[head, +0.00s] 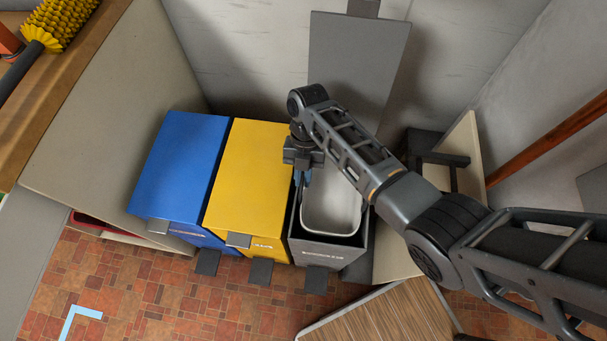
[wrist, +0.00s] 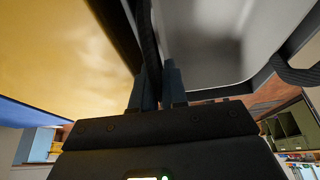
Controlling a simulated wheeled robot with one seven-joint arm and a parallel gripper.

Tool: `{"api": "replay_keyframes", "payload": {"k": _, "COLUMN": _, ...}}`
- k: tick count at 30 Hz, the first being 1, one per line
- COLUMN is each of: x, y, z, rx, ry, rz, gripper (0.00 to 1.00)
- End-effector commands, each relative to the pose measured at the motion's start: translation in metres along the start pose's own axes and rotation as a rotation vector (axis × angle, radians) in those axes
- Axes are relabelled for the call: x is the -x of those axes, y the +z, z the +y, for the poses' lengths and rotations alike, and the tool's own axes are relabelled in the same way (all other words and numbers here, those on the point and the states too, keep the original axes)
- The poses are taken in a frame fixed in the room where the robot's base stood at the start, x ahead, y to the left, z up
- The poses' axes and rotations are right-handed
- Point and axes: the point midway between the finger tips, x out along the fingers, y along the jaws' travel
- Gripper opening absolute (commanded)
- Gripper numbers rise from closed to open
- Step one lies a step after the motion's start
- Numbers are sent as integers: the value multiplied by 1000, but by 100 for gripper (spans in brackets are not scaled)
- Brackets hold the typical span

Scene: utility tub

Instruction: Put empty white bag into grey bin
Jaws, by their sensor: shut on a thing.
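The grey bin (head: 305,246) stands at the right end of a row of bins, with its grey lid (head: 358,70) raised against the wall. A pale inner bucket (head: 331,210) with a thin handle sits in it and looks empty; it also shows in the wrist view (wrist: 215,45). My gripper (head: 303,178) points down at the bin's left edge. In the wrist view my gripper's fingers (wrist: 158,88) stand on either side of the bin's dark rim (wrist: 145,30) and appear shut on it. I cannot make out a white bag in either view.
A yellow bin (head: 254,165) and a blue bin (head: 182,165), both with lids down, stand left of the grey bin. Pedals stick out in front. A beige panel and a dark frame (head: 440,158) stand close on the right. Tiled floor lies open in front.

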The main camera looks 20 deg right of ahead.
Motion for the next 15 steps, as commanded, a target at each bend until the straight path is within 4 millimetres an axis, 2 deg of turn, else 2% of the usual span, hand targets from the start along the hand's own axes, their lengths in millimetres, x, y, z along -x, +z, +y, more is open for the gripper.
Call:
{"api": "replay_keyframes", "payload": {"k": 5, "x": -5, "y": 1, "z": -2, "rx": -3, "ry": -3, "rz": -4, "gripper": 0}}
{"api": "replay_keyframes", "payload": {"k": 6, "x": -6, "y": 2, "z": -2, "rx": -4, "ry": -3, "rz": -4, "gripper": 14}}
{"api": "replay_keyframes", "payload": {"k": 15, "x": -8, "y": 2, "z": -3, "rx": -5, "ry": -6, "rz": -3, "gripper": 43}}
